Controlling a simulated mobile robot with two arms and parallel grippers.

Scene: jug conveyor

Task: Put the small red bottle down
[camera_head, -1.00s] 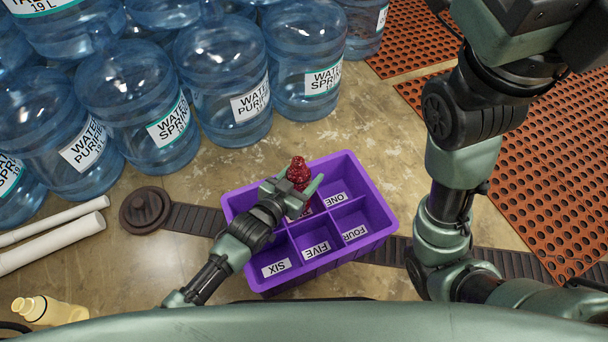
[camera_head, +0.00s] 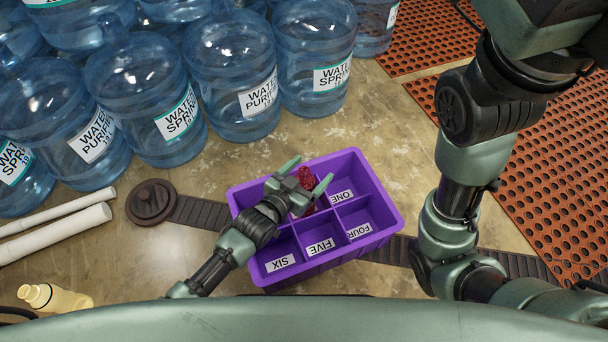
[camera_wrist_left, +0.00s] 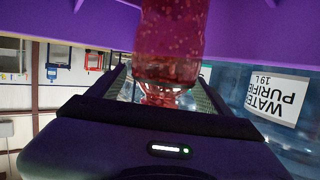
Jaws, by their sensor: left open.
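The small red bottle (camera_head: 305,178) is in the back middle compartment of the purple divided crate (camera_head: 388,232), low between its walls. My left gripper (camera_head: 307,174) is over that compartment, its jaws open with one finger on each side of the bottle. In the left wrist view the bottle (camera_wrist_left: 170,35) shows between the fingers, in front of the purple wall. Whether its base touches the crate floor is hidden. The label of its compartment is hidden too. My right arm shows at the right, but its gripper is out of view.
Compartments ONE (camera_head: 343,197), FOUR (camera_head: 358,231), FIVE (camera_head: 320,247) and SIX (camera_head: 281,263) look empty. Large blue water jugs (camera_head: 245,85) stand behind and left. A dark belt strip (camera_head: 205,215) runs under the crate. White pipes (camera_head: 55,232) and a yellowish bottle (camera_head: 55,298) lie at left.

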